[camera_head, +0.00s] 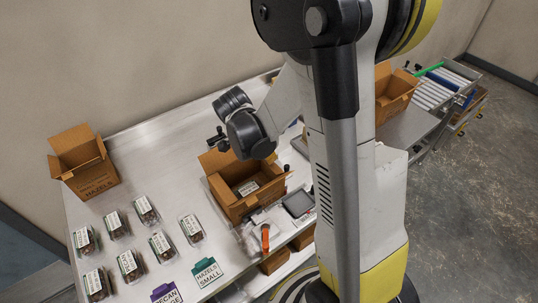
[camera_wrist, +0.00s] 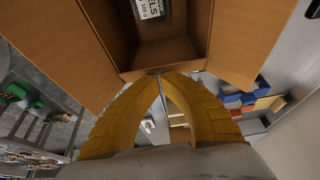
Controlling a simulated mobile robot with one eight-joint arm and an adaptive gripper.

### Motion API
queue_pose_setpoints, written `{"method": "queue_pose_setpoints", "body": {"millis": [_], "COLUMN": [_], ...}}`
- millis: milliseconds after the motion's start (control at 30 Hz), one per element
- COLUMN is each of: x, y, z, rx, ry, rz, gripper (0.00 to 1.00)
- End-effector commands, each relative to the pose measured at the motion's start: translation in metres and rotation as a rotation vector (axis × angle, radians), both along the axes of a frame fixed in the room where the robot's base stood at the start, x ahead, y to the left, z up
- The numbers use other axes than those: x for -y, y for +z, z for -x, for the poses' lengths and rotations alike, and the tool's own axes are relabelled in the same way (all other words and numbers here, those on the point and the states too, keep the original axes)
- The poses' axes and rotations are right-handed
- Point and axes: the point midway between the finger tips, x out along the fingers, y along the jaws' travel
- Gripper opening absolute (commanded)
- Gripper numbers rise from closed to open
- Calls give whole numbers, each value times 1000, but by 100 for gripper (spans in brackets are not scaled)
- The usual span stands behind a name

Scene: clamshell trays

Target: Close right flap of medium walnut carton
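An open brown carton (camera_head: 237,210) stands on the table below my wrist in the head view; its walnut marking is not readable. In the wrist view I look into this carton (camera_wrist: 168,54), with one flap (camera_wrist: 62,42) spread outward on the left and another (camera_wrist: 250,40) on the right. A labelled clamshell (camera_wrist: 150,8) lies inside. My yellow gripper (camera_wrist: 160,76) has its fingertips together at the carton's near edge, with nothing seen held between them. I cannot tell whether they touch the cardboard. In the head view my arm hides the fingertips.
A hazels carton (camera_head: 92,182) stands open at the back left. Several clamshells (camera_head: 130,264) and label cards (camera_head: 206,271) lie on the table's left. An orange-handled tool (camera_head: 265,238) is close in front of the carton. Another open carton (camera_head: 392,100) stands at the right, by a roller conveyor (camera_head: 435,92).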

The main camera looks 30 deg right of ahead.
Motion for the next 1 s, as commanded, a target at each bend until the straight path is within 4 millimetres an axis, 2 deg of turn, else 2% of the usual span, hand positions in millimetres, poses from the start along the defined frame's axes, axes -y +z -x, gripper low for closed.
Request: {"method": "queue_pose_setpoints", "body": {"millis": [367,1000], "x": [-12,-9], "y": [-21,-16], "z": [1,0], "rx": [3,4], "ry": [2,-1], "rz": [108,106], "gripper": [0,0]}}
